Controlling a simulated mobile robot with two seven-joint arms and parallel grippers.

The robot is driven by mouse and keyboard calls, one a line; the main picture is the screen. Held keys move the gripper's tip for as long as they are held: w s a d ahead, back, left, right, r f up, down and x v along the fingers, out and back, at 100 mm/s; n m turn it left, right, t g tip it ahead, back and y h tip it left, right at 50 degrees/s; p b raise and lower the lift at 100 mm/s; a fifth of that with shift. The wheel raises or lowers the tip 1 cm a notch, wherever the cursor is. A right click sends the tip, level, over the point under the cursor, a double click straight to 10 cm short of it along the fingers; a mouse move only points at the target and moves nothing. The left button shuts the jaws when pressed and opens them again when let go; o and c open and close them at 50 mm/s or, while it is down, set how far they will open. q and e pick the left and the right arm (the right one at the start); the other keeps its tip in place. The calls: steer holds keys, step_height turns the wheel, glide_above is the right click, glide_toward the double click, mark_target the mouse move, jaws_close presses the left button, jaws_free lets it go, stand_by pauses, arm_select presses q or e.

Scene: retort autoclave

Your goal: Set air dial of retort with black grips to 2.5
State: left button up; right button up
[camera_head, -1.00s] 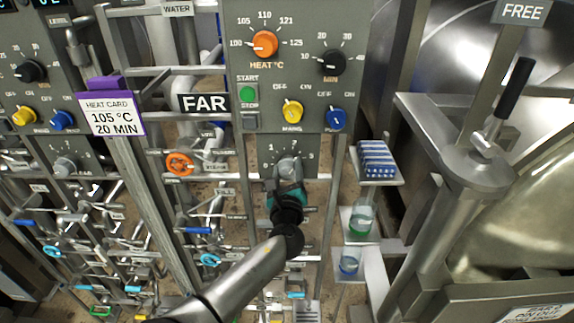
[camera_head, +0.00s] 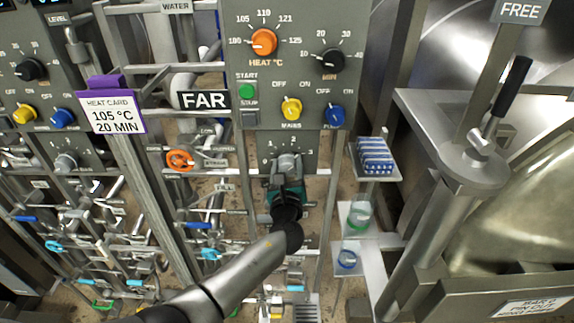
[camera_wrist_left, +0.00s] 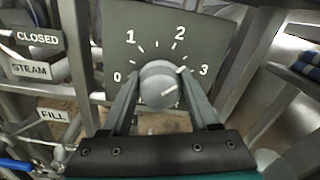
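The air dial (camera_head: 287,161) is a round grey knob on the lower part of the central grey panel. In the left wrist view the knob (camera_wrist_left: 158,84) sits below an arc of numbers 0, 1, 2 and 3. Its pale pointer line slants right and slightly up, towards the 2-to-3 side; I cannot read the exact value. My left gripper (camera_head: 286,181) reaches up to the dial from below. In the left wrist view its two fingers (camera_wrist_left: 160,80) flank the knob, the tips appearing to touch both sides. A black grip (camera_head: 512,86) stands on the retort at right. My right gripper is out of view.
Above the dial are an orange heat knob (camera_head: 264,42), a black minute knob (camera_head: 330,61), a yellow switch (camera_head: 291,108) and a blue switch (camera_head: 335,114). A blue-and-white rack (camera_head: 374,155) and beakers stand on shelves to the right. Pipes and valves crowd the left.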

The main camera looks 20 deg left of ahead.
arm_select(q)
steer(key=o, duration=0.4)
steer(key=shift+c, duration=0.2)
steer(key=shift+s+d+f, duration=0.1)
steer(key=shift+s+d, duration=0.1)
steer(key=shift+s, duration=0.45)
steer(key=v, duration=1.4)
steer(key=shift+w, duration=0.1)
